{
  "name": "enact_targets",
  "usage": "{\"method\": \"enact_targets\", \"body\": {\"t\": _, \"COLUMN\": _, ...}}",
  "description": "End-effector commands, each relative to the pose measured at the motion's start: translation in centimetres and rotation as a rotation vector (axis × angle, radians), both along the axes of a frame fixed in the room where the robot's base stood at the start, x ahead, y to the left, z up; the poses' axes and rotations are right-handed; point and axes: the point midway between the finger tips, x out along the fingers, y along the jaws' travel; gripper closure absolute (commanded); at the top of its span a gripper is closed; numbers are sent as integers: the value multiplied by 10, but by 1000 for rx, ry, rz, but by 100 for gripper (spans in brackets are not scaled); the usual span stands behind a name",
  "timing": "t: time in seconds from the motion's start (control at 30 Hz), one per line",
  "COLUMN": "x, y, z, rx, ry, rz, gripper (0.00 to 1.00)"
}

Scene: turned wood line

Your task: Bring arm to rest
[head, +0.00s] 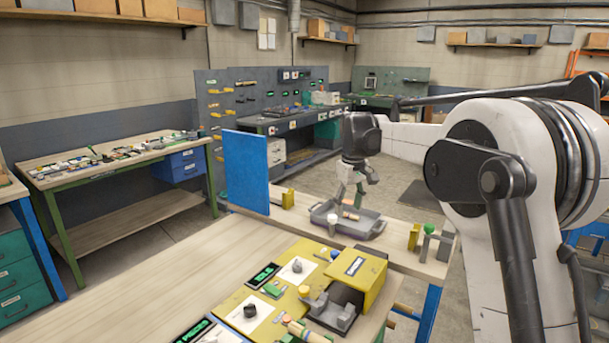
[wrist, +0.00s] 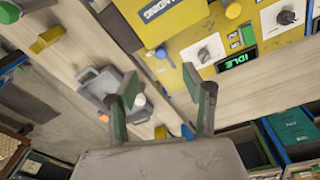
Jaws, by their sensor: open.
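My gripper (head: 357,192) hangs from the end of my white and black arm in the head view, above a grey tray (head: 376,232). Its fingers point down and are apart, with nothing held between them. In the wrist view, both green-padded fingers of my gripper (wrist: 164,88) are spread wide. The tray (wrist: 97,98) shows left of the fingers there, partly hidden by one of them. A small wooden piece (head: 350,215) lies in the tray in the head view.
A yellow machine panel (head: 290,271) with knobs and a display reading IDLE (head: 264,275) is in front of the tray. A blue upright panel (head: 246,172) stands left of the tray. A cluttered workbench (head: 110,160) is farther left.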

Motion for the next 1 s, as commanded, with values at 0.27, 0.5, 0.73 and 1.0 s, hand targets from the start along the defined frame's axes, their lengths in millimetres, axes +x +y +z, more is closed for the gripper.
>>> {"method": "enact_targets", "body": {"t": 0.27, "x": -68, "y": -16, "z": 44, "rx": 18, "ry": -80, "rz": -90, "gripper": 55}}
{"method": "enact_targets", "body": {"t": 0.5, "x": -131, "y": -28, "z": 66, "rx": 39, "ry": -149, "rz": -169, "gripper": 55}}
{"method": "enact_targets", "body": {"t": 0.73, "x": -195, "y": -38, "z": 75, "rx": 62, "ry": -216, "rz": -243, "gripper": 55}}
{"method": "enact_targets", "body": {"t": 1.0, "x": -271, "y": -49, "z": 69, "rx": 93, "ry": -292, "rz": -329, "gripper": 55}}
